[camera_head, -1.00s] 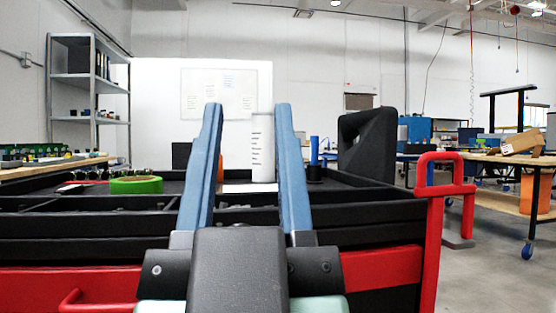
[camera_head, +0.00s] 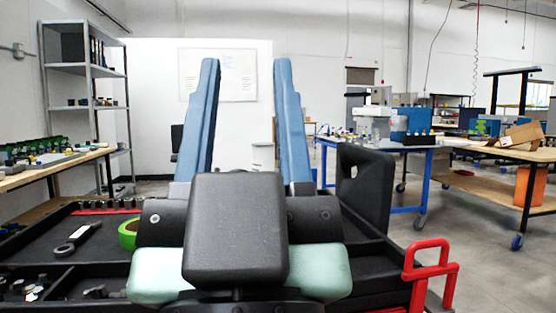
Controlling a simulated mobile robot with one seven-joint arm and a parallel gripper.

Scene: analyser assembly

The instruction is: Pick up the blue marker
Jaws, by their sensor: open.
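My gripper (camera_head: 245,65) is open, with its two blue fingers pointing up and away and nothing between them. It is above the black tool cart, whose right side panel (camera_head: 365,195) stands upright to the right. The blue marker is not visible now. The middle of the cart top is hidden behind my gripper body.
The cart's left tray holds a green tape roll (camera_head: 128,235), a wrench-like tool (camera_head: 77,238) and several small dark parts. A red handle (camera_head: 430,265) is at the cart's right corner. Workbenches (camera_head: 520,180) stand behind on the right, and a shelf (camera_head: 85,90) at left.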

